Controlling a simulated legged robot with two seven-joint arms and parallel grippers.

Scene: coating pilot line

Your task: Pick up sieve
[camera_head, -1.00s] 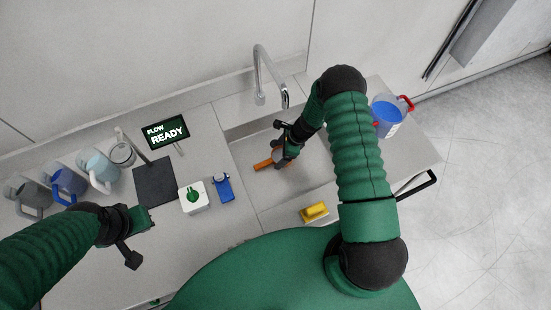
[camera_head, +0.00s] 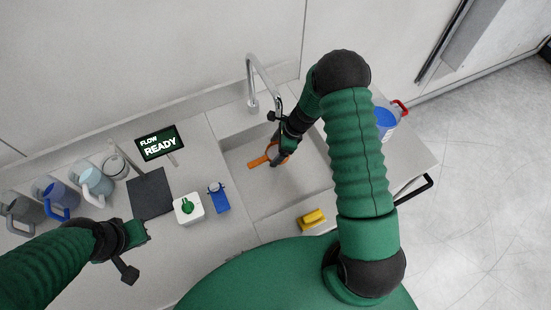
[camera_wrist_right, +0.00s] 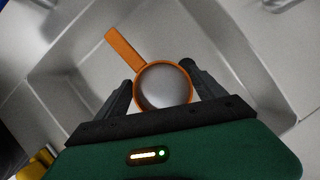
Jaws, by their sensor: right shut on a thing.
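The sieve (camera_head: 258,161) has an orange rim and a flat orange handle. In the right wrist view its round grey mesh (camera_wrist_right: 163,86) sits between the fingers, with the handle pointing up and left. My right gripper (camera_head: 277,157) is shut on the sieve over the sink basin; in the wrist view the gripper (camera_wrist_right: 160,88) has a finger on each side of the rim. The arm hides part of the sieve in the head view. How high it is above the basin floor is hard to tell. My left gripper (camera_head: 136,252) is over the counter at the left; its finger opening is unclear.
The sink basin (camera_head: 290,196) lies under a curved tap (camera_head: 262,80). A yellow sponge-like block (camera_head: 312,219) is on the front ledge. Several jugs, a dark plate (camera_head: 151,193), a READY display (camera_head: 161,144) and a white switch box (camera_head: 188,208) stand left.

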